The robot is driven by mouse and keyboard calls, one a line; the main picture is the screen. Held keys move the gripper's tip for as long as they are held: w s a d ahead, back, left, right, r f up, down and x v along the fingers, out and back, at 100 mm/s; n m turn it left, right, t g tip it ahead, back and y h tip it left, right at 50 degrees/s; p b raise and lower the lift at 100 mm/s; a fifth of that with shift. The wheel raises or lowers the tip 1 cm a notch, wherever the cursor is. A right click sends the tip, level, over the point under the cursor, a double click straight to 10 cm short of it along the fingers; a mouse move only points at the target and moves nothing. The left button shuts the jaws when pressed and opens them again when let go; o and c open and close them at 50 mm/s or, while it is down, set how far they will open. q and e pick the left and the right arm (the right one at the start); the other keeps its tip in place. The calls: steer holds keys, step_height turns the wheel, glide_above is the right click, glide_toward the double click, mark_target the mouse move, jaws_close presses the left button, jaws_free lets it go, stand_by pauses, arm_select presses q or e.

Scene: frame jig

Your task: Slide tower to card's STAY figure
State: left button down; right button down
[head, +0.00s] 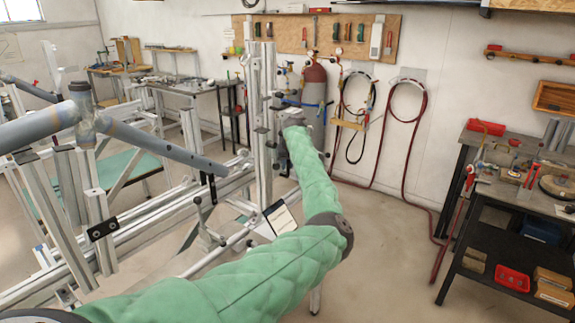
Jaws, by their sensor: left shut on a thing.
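The tower (262,150) is an upright of pale aluminium profile with dark clamps, standing on the frame jig near the picture's middle. My left arm, in a green padded sleeve, reaches up from the bottom to it. My left gripper (281,113) is at the tower's right side, at the height of its clamps, and is shut on part of it; the fingertips are small and partly hidden. A card (281,218) with a pale face and dark edge is tilted low on the jig, just left of my forearm. Its figures are too small to read. My right gripper is out of view.
Grey bike-frame tubes (165,148) cross the jig at the left. The jig's long rails (150,218) run beneath the tower. Gas cylinders (314,85) and hoses stand behind it. A black workbench (510,200) is at the right. Open floor (385,235) lies between.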

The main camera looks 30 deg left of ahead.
arm_select(q)
steer(key=shift+w, duration=0.1)
steer(key=shift+w+d+r, duration=0.1)
steer(key=shift+w+r, duration=0.15)
steer(key=shift+w, duration=0.6)
steer(key=c, duration=1.7)
jaws_free()
steer(key=shift+o, duration=1.2)
steer(key=shift+w+d+f, duration=0.15)
steer(key=shift+w, duration=0.15)
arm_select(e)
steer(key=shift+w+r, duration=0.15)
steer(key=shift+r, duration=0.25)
arm_select(q)
steer(key=shift+s+f, duration=0.1)
